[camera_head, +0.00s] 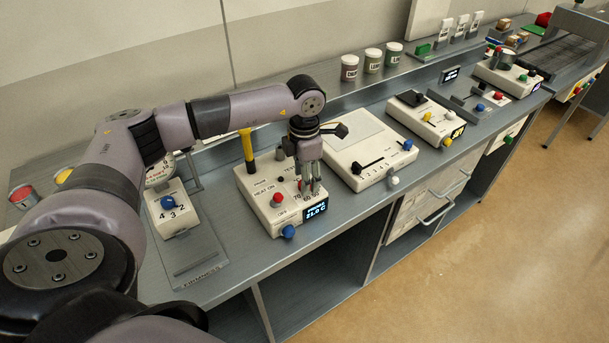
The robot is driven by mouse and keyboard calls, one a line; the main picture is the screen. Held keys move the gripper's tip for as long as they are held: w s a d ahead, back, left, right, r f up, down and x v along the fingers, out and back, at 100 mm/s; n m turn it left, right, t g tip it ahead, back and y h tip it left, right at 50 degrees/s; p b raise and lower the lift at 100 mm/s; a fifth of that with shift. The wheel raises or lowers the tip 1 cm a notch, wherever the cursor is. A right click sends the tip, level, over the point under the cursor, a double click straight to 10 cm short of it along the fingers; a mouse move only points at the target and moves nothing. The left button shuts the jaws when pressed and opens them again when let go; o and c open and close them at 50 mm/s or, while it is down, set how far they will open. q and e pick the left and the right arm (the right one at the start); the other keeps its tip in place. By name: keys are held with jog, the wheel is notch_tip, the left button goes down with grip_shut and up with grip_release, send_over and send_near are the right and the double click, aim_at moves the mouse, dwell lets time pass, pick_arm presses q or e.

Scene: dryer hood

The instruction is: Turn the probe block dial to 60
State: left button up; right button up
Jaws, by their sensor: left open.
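The probe block (256,184) is a white box on the bench with a yellow-handled probe (247,148) standing at its back. It carries a red button (277,199), a blue knob (288,232) at its front and a small lit display (315,211) that seems to read about 51 C. Printed numbers including 60 show beside the dial area at the right of its top. My left gripper (309,188) is open and points down over that area, its fingertips close to the top. The fingers hide most of the dial, so its setting and any contact cannot be told.
A block with a blue knob (168,202) stands to the left. A white block with a black slider (371,165) stands close on the right, with more devices beyond it. Labelled jars (372,61) line the back shelf. Bare bench (225,262) shows at the front left.

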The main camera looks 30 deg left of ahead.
pick_arm(q)
jog(key=shift+f, duration=0.9)
jog(key=shift+c, duration=0.3)
grip_shut()
